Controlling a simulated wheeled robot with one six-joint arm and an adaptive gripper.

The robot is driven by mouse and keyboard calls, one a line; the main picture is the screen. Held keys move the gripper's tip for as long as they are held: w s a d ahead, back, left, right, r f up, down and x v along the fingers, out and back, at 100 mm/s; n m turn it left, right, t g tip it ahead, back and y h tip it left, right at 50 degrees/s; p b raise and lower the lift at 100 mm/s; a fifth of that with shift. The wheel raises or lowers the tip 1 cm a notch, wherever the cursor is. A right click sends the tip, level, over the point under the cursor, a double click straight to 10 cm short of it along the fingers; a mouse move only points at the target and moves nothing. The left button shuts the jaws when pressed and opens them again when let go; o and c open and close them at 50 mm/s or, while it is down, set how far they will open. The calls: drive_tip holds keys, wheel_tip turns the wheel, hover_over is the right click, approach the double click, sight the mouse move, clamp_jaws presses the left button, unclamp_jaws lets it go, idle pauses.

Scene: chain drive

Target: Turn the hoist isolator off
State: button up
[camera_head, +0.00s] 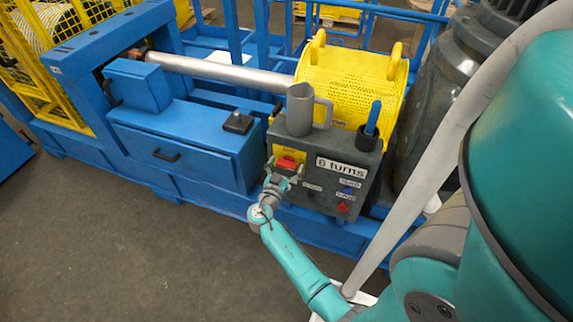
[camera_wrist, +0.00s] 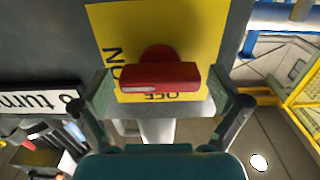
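The hoist isolator is a red handle (camera_head: 287,163) on a yellow plate (camera_wrist: 210,30), on the front of a dark grey control box (camera_head: 325,197). In the wrist view the red handle (camera_wrist: 160,76) lies level across the picture. The plate reads ON at the left, beside one handle end, and OFF upside down below the handle. My gripper (camera_head: 279,176) is at the handle. In the wrist view my gripper (camera_wrist: 162,88) is open, with one finger beyond each end of the handle. Small gaps seem to show; contact cannot be made out.
A "6 turns" label (camera_head: 341,166) is right of the isolator, with blue and red buttons (camera_head: 342,207) below. A grey mug (camera_head: 300,108) and a blue-handled item (camera_head: 372,117) stand on the box. The floor (camera_head: 130,240) in front is clear.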

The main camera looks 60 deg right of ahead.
drive_tip(key=c, duration=0.9)
drive_tip(key=shift+n, duration=0.3)
drive_tip(key=n, duration=0.4)
drive_tip(key=shift+w, duration=0.1)
drive_tip(key=n, duration=0.5)
drive_tip(key=shift+w, duration=0.1)
drive_tip(key=n, duration=0.4)
drive_tip(key=shift+f, duration=0.1)
drive_tip(key=shift+w+f+n, duration=0.1)
drive_tip(key=shift+n, duration=2.1)
